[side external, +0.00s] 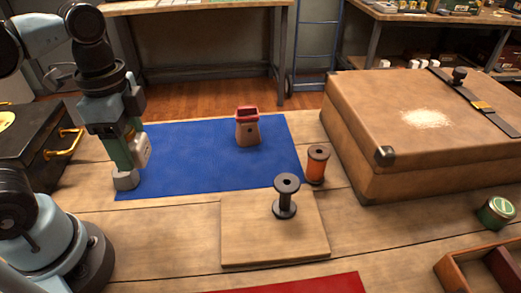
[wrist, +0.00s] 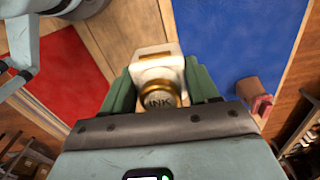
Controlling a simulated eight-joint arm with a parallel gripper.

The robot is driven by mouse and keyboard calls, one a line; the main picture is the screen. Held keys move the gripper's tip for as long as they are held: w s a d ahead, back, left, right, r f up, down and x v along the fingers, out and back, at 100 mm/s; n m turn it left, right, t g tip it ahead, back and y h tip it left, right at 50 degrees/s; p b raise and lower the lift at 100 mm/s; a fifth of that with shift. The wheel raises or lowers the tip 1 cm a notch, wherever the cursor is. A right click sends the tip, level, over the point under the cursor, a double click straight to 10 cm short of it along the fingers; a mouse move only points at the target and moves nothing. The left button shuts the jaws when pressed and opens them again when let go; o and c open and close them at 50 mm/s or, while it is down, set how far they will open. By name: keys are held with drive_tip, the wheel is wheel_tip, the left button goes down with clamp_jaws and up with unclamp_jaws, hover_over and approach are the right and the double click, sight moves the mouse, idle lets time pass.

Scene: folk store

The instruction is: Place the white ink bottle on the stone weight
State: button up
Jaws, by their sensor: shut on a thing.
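The white ink bottle (side external: 142,151) is held in my gripper (side external: 128,158) at the left edge of the blue cloth. It looks tilted in the side view. In the wrist view the bottle (wrist: 150,72) sits between the two green fingers of my gripper (wrist: 160,88), with its gold-rimmed cap marked INK facing the camera. A small grey block, seemingly the stone weight (side external: 125,180), is directly below the fingers at the cloth's left edge. I cannot tell whether the bottle or fingers touch it. I cannot make out the weight in the wrist view.
A red-topped wooden holder (side external: 247,130) stands on the blue cloth (side external: 200,165). An orange spool (side external: 317,165) stands right of it. A black spool (side external: 286,197) stands on a wooden board (side external: 250,235). A large case (side external: 400,130) fills the right; a black box (side external: 35,150) is left.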

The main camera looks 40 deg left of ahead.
drive_tip(key=shift+s+a+n, duration=0.1)
drive_tip(key=shift+a+n, duration=0.3)
drive_tip(key=shift+a, duration=0.15)
approach(125, 176)
drive_tip(key=shift+w+a+f, duration=0.25)
drive_tip(key=shift+a+f, duration=0.55)
drive_tip(key=shift+a, duration=0.3)
drive_tip(key=shift+f, duration=2)
drive_tip(key=shift+f, duration=0.15)
drive_tip(key=o, duration=1.1)
